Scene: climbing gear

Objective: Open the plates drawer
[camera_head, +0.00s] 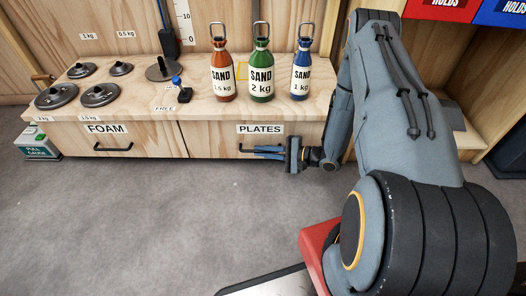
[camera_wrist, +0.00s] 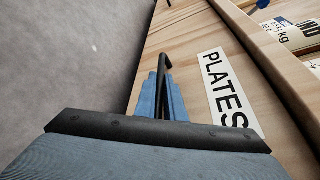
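The plates drawer (camera_head: 217,131) is the right drawer of the wooden bench, and its front looks flush and shut. Its white PLATES label (camera_head: 260,129) also shows in the wrist view (camera_wrist: 229,92). A black bar handle (camera_head: 245,150) sits below the label. My gripper (camera_head: 262,152) is at the handle's right part, with blue fingers reaching along it. In the wrist view the handle (camera_wrist: 163,70) rises between the fingertips of my gripper (camera_wrist: 164,82). The fingers look close about the bar, but whether they clamp it is hidden.
The FOAM drawer (camera_head: 110,139) is to the left. Red (camera_head: 222,80), green (camera_head: 262,80) and blue (camera_head: 301,78) sand bottles stand on the bench top above, with several metal discs at left. The grey floor (camera_head: 150,220) before the drawers is clear.

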